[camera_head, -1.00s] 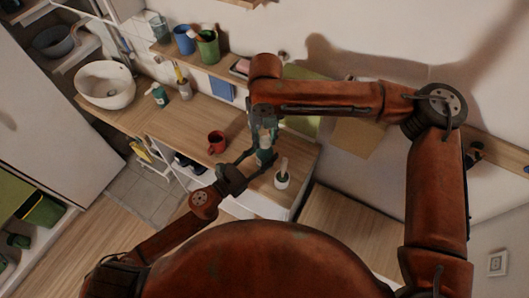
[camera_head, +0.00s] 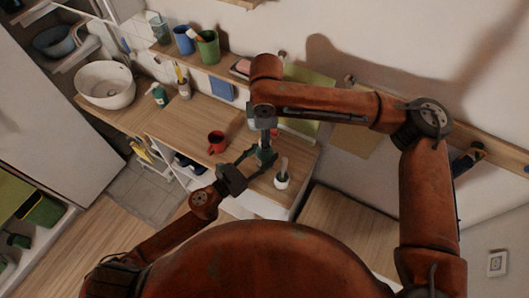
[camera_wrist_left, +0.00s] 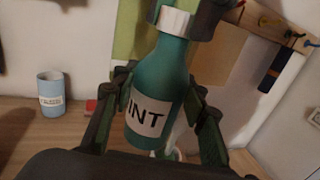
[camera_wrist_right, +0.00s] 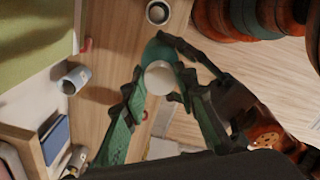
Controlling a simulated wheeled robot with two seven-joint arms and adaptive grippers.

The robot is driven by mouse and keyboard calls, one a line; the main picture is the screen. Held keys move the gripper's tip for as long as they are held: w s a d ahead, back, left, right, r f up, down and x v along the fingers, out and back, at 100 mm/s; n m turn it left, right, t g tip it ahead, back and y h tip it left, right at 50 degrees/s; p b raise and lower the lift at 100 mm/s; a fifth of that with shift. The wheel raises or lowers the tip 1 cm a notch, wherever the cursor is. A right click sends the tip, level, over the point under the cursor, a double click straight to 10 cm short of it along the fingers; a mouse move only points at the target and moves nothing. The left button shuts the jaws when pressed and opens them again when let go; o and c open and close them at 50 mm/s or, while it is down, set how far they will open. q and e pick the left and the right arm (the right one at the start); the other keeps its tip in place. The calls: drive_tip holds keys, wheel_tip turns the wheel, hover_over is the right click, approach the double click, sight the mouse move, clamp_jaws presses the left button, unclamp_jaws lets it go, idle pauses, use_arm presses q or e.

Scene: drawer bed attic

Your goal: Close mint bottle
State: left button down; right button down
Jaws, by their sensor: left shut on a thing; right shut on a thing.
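The mint bottle (camera_wrist_left: 158,105) is teal with a white label reading "INT" in the left wrist view. It looks upright, slightly tilted in that picture. My left gripper (camera_head: 258,163) is shut on its body, one finger on each side. A white cap (camera_wrist_left: 173,20) sits at the bottle's neck. My right gripper (camera_head: 265,148) comes from above, its fingertips on both sides of the cap. In the right wrist view the round cap (camera_wrist_right: 160,78) lies between those fingers, over the teal bottle shoulder. In the head view the grippers mostly hide the bottle. I cannot tell how tightly the cap sits.
A red mug (camera_head: 216,142) stands on the wooden counter (camera_head: 185,125), left of the grippers. A white pot (camera_head: 282,181) stands close to their right. A green cup (camera_head: 208,47) and a blue cup (camera_head: 184,40) stand on the back shelf. The counter's left part has free room.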

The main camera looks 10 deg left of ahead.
drive_tip(key=m, duration=0.7)
drive_tip(key=shift+m, duration=0.4)
drive_tip(key=m, duration=0.3)
drive_tip(key=shift+m, duration=0.4)
drive_tip(key=m, duration=0.4)
drive_tip(key=shift+m, duration=0.4)
drive_tip(key=c, duration=1.5)
unclamp_jaws()
drive_tip(key=shift+o, duration=0.2)
drive_tip(key=shift+r, duration=0.1)
wheel_tip(320, 180, up, 12)
drive_tip(key=shift+f, duration=0.2)
